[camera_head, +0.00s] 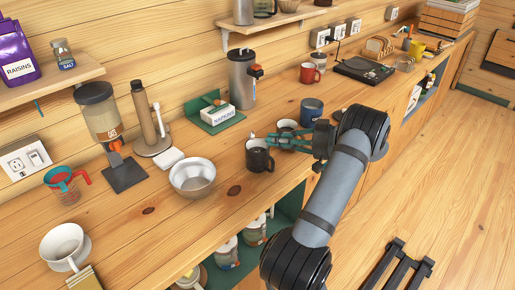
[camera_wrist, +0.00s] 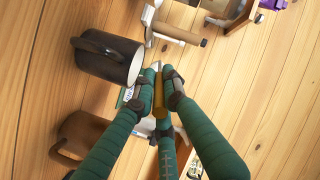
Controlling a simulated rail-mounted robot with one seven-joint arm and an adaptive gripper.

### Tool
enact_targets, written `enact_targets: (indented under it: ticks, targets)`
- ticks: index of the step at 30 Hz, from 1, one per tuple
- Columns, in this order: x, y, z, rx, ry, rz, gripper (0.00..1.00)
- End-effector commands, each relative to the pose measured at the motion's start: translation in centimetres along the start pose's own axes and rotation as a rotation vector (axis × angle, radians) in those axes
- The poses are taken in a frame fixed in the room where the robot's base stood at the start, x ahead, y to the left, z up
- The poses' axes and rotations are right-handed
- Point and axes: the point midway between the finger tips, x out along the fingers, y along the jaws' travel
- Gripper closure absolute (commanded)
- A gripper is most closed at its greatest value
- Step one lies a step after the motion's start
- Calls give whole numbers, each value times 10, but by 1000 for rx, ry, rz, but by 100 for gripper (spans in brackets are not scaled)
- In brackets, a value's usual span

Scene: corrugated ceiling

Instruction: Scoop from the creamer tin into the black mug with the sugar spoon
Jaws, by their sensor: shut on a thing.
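The black mug (camera_head: 258,158) stands upright on the counter, and it also shows at upper left in the wrist view (camera_wrist: 104,58). My gripper (camera_head: 272,141) is just right of and behind its rim. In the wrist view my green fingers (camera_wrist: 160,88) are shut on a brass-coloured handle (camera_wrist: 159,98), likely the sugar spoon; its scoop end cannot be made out. A dark cup (camera_head: 286,126) stands behind my fingers, partly hidden. A dark blue container (camera_head: 311,111) stands farther back. I cannot tell which vessel is the creamer tin.
A metal bowl (camera_head: 193,180) stands left of the black mug. The green napkin holder (camera_head: 216,115) and a steel dispenser (camera_head: 242,80) are behind it. A red mug (camera_head: 309,73) is farther right. The counter front around the mug is clear.

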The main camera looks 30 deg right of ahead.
Motion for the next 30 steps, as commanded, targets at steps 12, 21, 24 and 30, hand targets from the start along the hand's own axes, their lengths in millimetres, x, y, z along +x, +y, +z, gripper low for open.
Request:
enact_targets:
  ticks: [12, 21, 24, 30]
  targets:
    - [-2, 3, 5, 2, 40, -24, 100]
    - [-2, 5, 7, 6, 69, -42, 100]
    - [-2, 6, 8, 5, 78, -47, 100]
    - [-2, 7, 10, 8, 97, -59, 100]
